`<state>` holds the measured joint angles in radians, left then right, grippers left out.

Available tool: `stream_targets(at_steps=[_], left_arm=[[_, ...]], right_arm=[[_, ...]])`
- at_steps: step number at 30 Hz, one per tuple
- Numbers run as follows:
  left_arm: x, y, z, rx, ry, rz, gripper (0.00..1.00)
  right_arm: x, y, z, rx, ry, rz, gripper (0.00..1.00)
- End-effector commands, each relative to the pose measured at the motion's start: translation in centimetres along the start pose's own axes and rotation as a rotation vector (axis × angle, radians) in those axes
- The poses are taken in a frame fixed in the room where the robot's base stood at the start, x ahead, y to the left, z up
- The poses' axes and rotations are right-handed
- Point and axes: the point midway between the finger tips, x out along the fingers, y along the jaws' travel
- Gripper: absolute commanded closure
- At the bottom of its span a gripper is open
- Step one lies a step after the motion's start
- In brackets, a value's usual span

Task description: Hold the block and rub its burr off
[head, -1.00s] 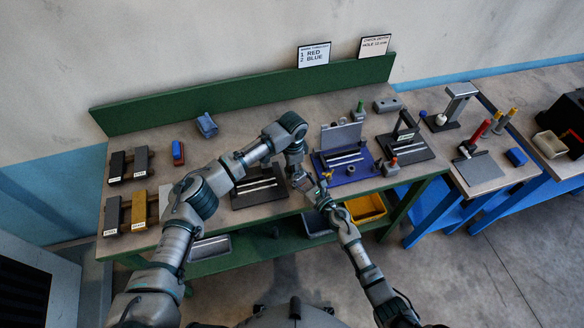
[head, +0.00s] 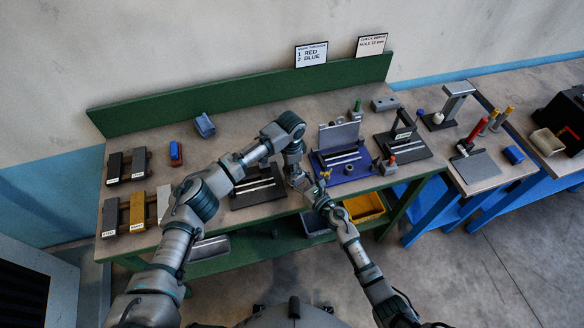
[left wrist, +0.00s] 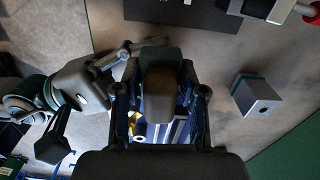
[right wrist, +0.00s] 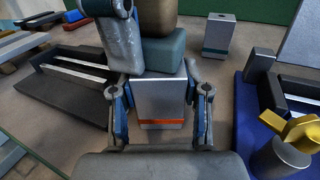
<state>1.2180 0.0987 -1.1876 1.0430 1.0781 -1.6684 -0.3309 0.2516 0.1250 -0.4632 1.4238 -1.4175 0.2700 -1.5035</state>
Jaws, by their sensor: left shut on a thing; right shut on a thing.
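My right gripper (right wrist: 160,112) is shut on the block (right wrist: 160,92), which is silver-grey with an orange stripe near its lower end in the right wrist view. My left gripper (left wrist: 160,98) is shut on a brown and dark teal rubbing pad (left wrist: 160,85). In the right wrist view the pad (right wrist: 165,50) is right at the block's far end; I cannot tell whether they touch. The pad and the left fingers cover that end, so no burr shows. In the head view both grippers meet above the bench's front edge, the left (head: 298,181) beside the right (head: 316,194).
Another grey block with a teal band (left wrist: 258,97) stands on the bench nearby. A blue fixture (head: 345,170) lies right of the grippers, a dark plate with light strips (head: 257,198) left of them. A yellow bin (head: 364,208) sits below the bench edge.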

Motion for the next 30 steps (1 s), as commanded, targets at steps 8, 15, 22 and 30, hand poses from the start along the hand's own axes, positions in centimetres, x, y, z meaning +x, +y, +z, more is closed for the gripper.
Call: stream_targets(at_steps=[8, 15, 22, 30], left_arm=[[0.0, 0.7, -1.5, 0.002, 0.002, 0.002, 1.00], [-0.1, 0.4, -0.9, 0.000, 0.003, 0.001, 1.00], [-0.1, -0.1, 0.2, 0.001, 0.003, 0.000, 1.00], [-0.1, 0.3, -0.6, 0.003, 0.004, 0.000, 1.00]], right_arm=[[0.1, 0.1, 0.0, -0.001, -0.001, 0.004, 1.00], [0.0, 0.1, 0.0, -0.001, -0.001, 0.003, 1.00], [0.0, 0.1, 0.0, -0.001, -0.001, 0.002, 1.00], [0.0, 0.1, 0.0, -0.001, -0.001, 0.002, 1.00]])
